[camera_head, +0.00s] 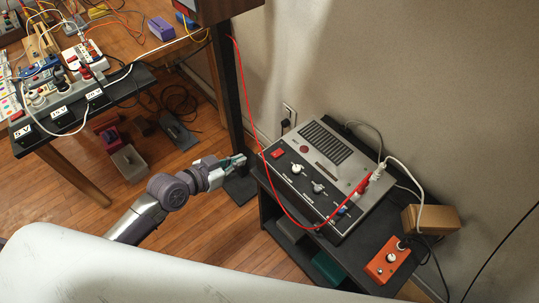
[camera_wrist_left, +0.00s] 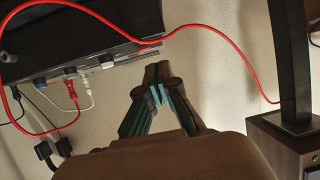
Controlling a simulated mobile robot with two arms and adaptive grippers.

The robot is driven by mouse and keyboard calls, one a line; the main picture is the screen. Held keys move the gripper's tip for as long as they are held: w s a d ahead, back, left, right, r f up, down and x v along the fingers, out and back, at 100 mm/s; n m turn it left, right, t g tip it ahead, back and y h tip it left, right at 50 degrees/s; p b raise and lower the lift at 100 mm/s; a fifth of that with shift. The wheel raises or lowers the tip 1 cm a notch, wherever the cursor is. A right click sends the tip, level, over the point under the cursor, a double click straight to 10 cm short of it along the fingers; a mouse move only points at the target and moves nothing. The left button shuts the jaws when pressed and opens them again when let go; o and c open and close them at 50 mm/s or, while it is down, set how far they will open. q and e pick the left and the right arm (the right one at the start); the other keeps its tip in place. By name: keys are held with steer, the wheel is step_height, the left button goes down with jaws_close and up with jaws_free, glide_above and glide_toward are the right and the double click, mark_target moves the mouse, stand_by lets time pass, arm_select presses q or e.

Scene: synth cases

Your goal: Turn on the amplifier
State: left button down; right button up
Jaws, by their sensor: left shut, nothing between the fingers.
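The amplifier (camera_head: 330,136), a grey box with a dark control panel, sits on a black stand at right. On its panel are a red rectangular switch (camera_head: 277,153), a white knob (camera_head: 297,169) and a grey knob (camera_head: 318,187). Whether the switch is on cannot be told. My left gripper (camera_head: 240,159) is shut and empty, left of the amplifier and apart from the red switch. In the left wrist view its fingers (camera_wrist_left: 157,73) are together, near the edge of a dark box (camera_wrist_left: 75,35) with plugs. My right gripper is not in view.
A red cable (camera_head: 259,140) hangs near my left gripper and crosses the amplifier panel. A black post (camera_head: 228,85) stands just behind the gripper. An orange box (camera_head: 387,260) is on the stand's front right. A cluttered wooden table (camera_head: 128,43) is upper left.

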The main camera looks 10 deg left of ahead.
arm_select(q)
steer(key=shift+m+h, duration=0.5)
steer(key=shift+h, duration=0.1)
steer(key=r, duration=0.1)
steer(key=d+r, duration=0.1)
steer(key=r, duration=0.1)
steer(key=d+r, duration=0.1)
steer(key=shift+s+r, duration=0.15)
steer(key=shift+s, duration=0.2)
steer(key=shift+d, duration=0.1)
glide_above(270, 160)
steer(key=f, duration=0.3)
steer(key=shift+w+d+f, duration=0.25)
steer(key=shift+w+f, duration=0.05)
steer(key=shift+f, duration=0.05)
steer(key=f, duration=0.3)
steer(key=shift+s+a+b, duration=0.25)
steer(key=shift+s+b, duration=0.05)
steer(key=shift+b, duration=0.05)
steer(key=shift+f, duration=0.5)
